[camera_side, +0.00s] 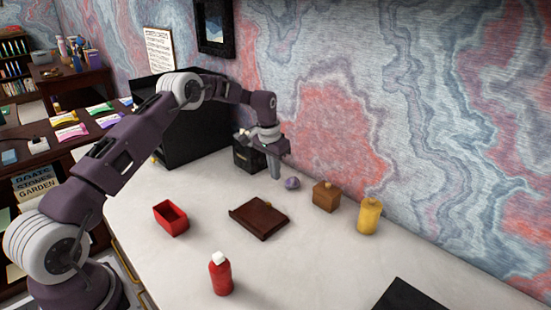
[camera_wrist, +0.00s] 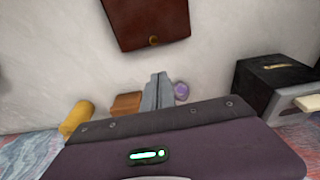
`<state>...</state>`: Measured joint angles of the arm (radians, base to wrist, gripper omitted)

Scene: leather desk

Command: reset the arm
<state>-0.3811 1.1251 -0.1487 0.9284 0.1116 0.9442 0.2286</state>
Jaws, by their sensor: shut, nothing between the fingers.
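My gripper (camera_side: 275,172) hangs over the far side of the pale desk, pointing down, with its fingers shut and empty. In the wrist view the shut fingers (camera_wrist: 157,92) point toward the desk surface. A small purple object (camera_side: 292,183) lies just right of my gripper in the side view; it also shows beside the fingers in the wrist view (camera_wrist: 182,90). I cannot tell whether the fingers touch the desk.
Around my gripper are a dark red-brown leather item (camera_side: 258,218), a brown box (camera_side: 326,196), a yellow bottle (camera_side: 369,216) and a black box (camera_side: 248,155). A red bin (camera_side: 170,217) and red bottle (camera_side: 220,274) stand nearer. The wall (camera_side: 400,100) is close behind.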

